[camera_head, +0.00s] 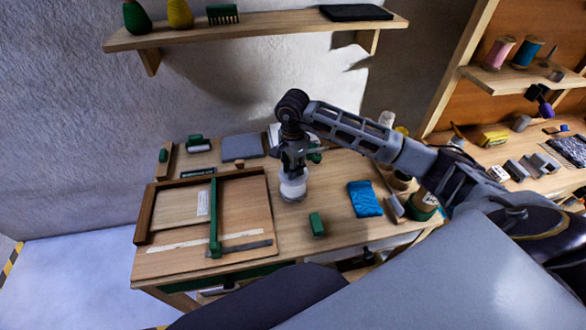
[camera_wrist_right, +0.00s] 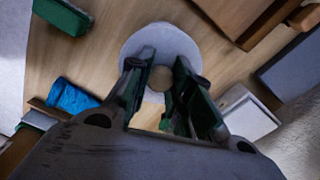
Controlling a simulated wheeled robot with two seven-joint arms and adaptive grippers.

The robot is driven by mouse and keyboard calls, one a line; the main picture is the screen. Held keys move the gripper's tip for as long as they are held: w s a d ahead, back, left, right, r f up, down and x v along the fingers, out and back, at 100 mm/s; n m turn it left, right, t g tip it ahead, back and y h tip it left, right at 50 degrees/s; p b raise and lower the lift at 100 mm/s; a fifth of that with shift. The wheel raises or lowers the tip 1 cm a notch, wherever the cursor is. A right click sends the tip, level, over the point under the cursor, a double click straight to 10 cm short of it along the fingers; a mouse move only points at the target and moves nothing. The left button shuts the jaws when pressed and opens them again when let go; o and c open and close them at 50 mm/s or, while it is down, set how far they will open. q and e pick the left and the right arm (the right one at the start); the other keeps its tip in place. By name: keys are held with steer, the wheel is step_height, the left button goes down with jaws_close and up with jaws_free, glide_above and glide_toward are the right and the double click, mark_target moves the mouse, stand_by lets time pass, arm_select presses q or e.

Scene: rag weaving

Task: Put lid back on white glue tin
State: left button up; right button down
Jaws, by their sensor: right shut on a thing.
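The white glue tin (camera_head: 293,190) stands upright on the wooden table, right of the wooden frame board. My right gripper (camera_head: 293,165) points straight down over the tin and hides its top. In the right wrist view, its two dark green fingers (camera_wrist_right: 160,85) close around a small round part in the middle of a white disc, which I take as the lid (camera_wrist_right: 160,42). I cannot tell whether the lid is seated on the tin or just above it. My left gripper is not in view.
A green block (camera_head: 316,224) lies in front of the tin and a blue cloth (camera_head: 365,199) lies to its right. The wooden frame board (camera_head: 165,245) with a green bar fills the table's left. A shelf (camera_head: 250,28) hangs above. Bare table lies around the tin.

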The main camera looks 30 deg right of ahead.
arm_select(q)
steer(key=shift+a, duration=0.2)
arm_select(e)
steer(key=shift+w+n, duration=0.1)
steer(key=shift+n, duration=0.5)
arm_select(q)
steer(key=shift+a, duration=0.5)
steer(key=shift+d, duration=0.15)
